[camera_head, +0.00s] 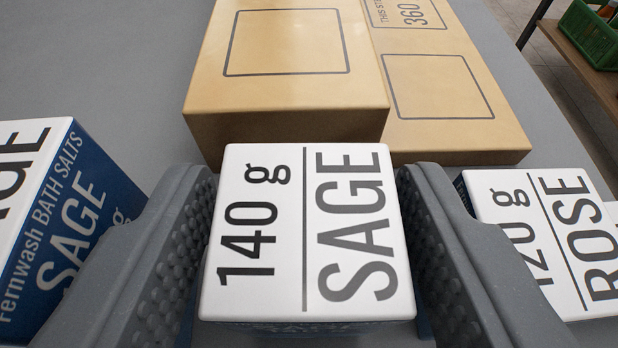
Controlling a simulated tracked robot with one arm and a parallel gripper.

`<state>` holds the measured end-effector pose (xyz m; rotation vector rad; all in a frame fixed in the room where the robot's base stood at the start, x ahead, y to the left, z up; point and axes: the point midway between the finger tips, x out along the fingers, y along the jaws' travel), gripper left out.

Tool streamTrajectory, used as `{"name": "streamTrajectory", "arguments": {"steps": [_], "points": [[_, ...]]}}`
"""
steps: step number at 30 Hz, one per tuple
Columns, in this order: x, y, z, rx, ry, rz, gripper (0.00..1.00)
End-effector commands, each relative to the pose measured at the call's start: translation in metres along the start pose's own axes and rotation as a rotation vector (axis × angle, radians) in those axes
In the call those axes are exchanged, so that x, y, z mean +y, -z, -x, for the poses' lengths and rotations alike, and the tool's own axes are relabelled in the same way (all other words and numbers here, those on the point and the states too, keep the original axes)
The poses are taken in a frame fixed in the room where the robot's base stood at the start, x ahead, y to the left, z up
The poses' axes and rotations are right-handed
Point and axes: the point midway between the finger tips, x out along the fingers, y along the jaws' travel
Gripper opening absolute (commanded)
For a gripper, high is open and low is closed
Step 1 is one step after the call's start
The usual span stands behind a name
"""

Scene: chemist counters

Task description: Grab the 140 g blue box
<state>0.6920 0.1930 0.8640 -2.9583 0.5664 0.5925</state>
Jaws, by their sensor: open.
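A box with a white top (305,235) printed "140 g SAGE" stands in the middle of the view. Only a thin dark strip of its front side shows, so its side colour is hard to tell. My gripper (306,250) is open, with one dark grey finger on the left of this box and one on the right. The fingers are close to its sides; a narrow gap shows at the lower left, and I cannot tell whether the right finger touches it.
A blue box (75,215) labelled "Fernwash BATH SALTS SAGE" stands left of the left finger. A white-topped "120 g ROSE" box (545,235) stands close to the right finger. Cardboard boxes (290,75) lie directly behind. The grey counter (110,60) is clear at the upper left.

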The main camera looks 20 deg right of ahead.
Motion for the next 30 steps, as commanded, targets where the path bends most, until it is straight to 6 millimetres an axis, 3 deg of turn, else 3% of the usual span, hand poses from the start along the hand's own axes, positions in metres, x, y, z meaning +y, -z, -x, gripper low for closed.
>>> {"name": "streamTrajectory", "arguments": {"steps": [3, 11, 15, 24, 30], "points": [[0.000, 0.001, -0.009, 0.002, 0.001, -0.002, 0.49], [-0.001, 0.002, -0.011, 0.002, 0.002, -0.001, 0.49], [-0.001, 0.001, -0.010, 0.002, 0.002, -0.001, 0.12], [-0.001, 0.003, -0.009, 0.002, 0.002, -0.002, 0.12], [-0.001, 0.026, 0.000, 0.001, 0.002, -0.005, 0.12]]}}
